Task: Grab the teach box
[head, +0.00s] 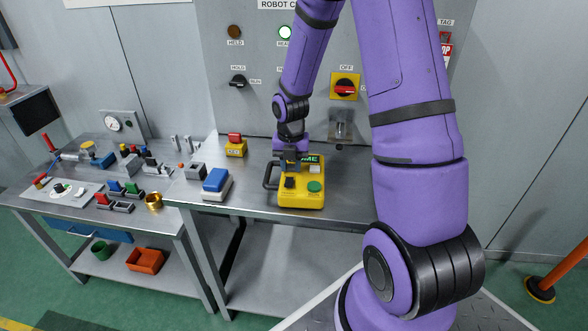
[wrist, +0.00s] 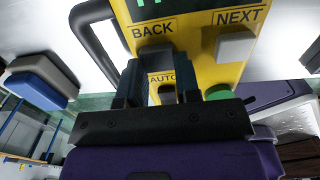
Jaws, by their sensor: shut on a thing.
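The yellow teach box (head: 301,200) is at the right part of the steel bench, with a dark screen, a pale button, a green button, a black knob and a black side handle (head: 269,176). My gripper (head: 290,163) comes down on its upper left face and is shut on it. In the wrist view the box (wrist: 200,75) fills the upper middle, with BACK, NEXT and AUTO labels. My fingers (wrist: 163,85) stand below the BACK label, around the AUTO label. The exact contact is partly hidden. I cannot tell whether the box is clear of the bench.
A blue-and-white box (head: 216,184) and a yellow box with a red button (head: 235,146) stand left of the teach box. The left bench (head: 170,217) holds several small parts. A wall panel (head: 258,85) with switches rises behind. An orange post (head: 558,262) stands far right.

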